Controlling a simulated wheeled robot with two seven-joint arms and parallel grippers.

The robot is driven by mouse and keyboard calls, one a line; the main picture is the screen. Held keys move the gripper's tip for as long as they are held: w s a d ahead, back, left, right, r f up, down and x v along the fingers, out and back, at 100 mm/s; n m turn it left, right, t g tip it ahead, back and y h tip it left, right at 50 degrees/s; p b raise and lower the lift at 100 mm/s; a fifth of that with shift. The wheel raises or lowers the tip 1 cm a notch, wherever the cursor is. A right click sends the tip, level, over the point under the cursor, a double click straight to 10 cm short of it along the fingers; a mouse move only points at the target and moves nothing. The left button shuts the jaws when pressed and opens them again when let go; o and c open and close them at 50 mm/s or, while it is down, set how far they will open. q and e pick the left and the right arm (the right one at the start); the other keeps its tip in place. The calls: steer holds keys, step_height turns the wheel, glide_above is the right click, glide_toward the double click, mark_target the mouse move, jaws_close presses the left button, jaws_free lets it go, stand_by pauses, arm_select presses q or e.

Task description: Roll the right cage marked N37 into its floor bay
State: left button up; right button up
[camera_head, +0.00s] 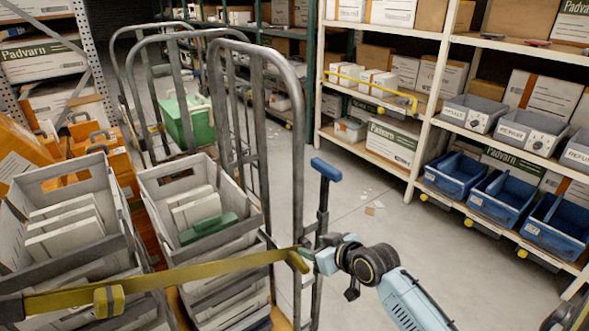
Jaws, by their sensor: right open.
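A roll cage with a tall grey tubular frame (299,140) stands in the middle, loaded with stacked grey totes (215,262). A yellow strap (190,272) runs across its front to a hook end beside the right upright. A dark post with a blue grip (326,170) rises beside that upright. My right gripper (316,260) is open at the strap's right end, close to the upright; I cannot tell whether it touches. No N37 mark is readable, and the cage's wheels and the floor bay are not visible. My left gripper is not in view.
More cage frames (122,75) stand behind, with a green crate (186,122) among them. Orange cases (112,150) are at left. A cream rack (425,125) with cartons and blue bins (502,198) lines the right. The grey floor (395,222) between is open, with paper scraps.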

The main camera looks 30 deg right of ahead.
steer(key=w+d+r+t, duration=0.2)
steer(key=r, duration=0.6)
steer(key=w+d+r+t, duration=0.1)
steer(key=w+r+t, duration=0.1)
steer(key=r, duration=0.5)
steer(key=t, duration=0.2)
glide_toward(295, 130)
steer(key=w, duration=0.7)
steer(key=w+f+p, duration=0.1)
steer(key=w, duration=0.3)
steer(key=shift+d+f, duration=0.15)
steer(key=shift+d, duration=0.25)
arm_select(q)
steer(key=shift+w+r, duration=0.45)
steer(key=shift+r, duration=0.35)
arm_select(e)
steer(key=shift+w+a, duration=0.1)
steer(key=shift+w, duration=0.6)
jaws_close()
